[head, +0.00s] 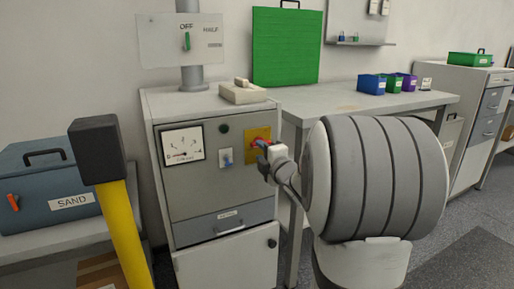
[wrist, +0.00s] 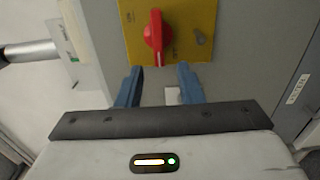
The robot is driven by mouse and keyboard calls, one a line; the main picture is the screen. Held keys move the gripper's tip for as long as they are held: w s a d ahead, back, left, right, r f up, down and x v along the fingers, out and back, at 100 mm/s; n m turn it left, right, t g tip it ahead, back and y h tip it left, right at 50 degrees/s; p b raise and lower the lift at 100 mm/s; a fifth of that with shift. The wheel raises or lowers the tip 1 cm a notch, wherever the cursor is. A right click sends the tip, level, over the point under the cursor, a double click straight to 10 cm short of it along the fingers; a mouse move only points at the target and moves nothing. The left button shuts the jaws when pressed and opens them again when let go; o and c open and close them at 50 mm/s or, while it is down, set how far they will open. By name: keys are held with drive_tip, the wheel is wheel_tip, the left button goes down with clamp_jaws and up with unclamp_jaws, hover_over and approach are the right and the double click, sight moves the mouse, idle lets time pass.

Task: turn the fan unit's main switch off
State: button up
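A red rotary switch handle (head: 259,142) sits on a yellow plate (head: 251,157) at the upper right of the grey cabinet front (head: 205,192). In the wrist view the red handle (wrist: 154,38) stands vertical, on the yellow plate (wrist: 197,12); that picture is turned relative to the head view. My gripper (wrist: 159,67) is open, its two blue fingers spread apart. Its fingertips lie around the handle's lower end in the wrist picture; I cannot tell whether they touch it. In the head view my gripper (head: 263,152) partly covers the switch.
The cabinet also carries a dial gauge (head: 182,146), a small toggle switch (head: 226,157) and a drawer (head: 222,221). A panel with a green lever (head: 187,41), marked OFF and HALF, is above. A bench (head: 345,104) is right.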

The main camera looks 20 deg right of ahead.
drive_tip(key=s, duration=0.3)
drive_tip(key=shift+s, duration=0.35)
drive_tip(key=s+a+r+m+g+h+p, duration=0.25)
drive_tip(key=r+m+p, duration=0.25)
drive_tip(key=p, duration=0.4)
drive_tip(key=s+a+r+m+g+h+p, duration=0.1)
drive_tip(key=s+a+r+m+g+p, duration=0.1)
drive_tip(key=s+r+m+g+p, duration=0.45)
drive_tip(key=s+a+r+m+g+y+p, duration=0.1)
drive_tip(key=s+a+r+m+g+p, duration=0.2)
drive_tip(key=s+a+p, duration=0.3)
drive_tip(key=s+a+r+m+g+y+p, duration=0.2)
drive_tip(key=s+a+p, duration=0.4)
drive_tip(key=s+p, duration=0.5)
wheel_tip(320, 180, up, 3)
drive_tip(key=shift+s+f+m+g, duration=0.2)
drive_tip(key=shift+s+m+g, duration=0.5)
drive_tip(key=shift+m, duration=0.35)
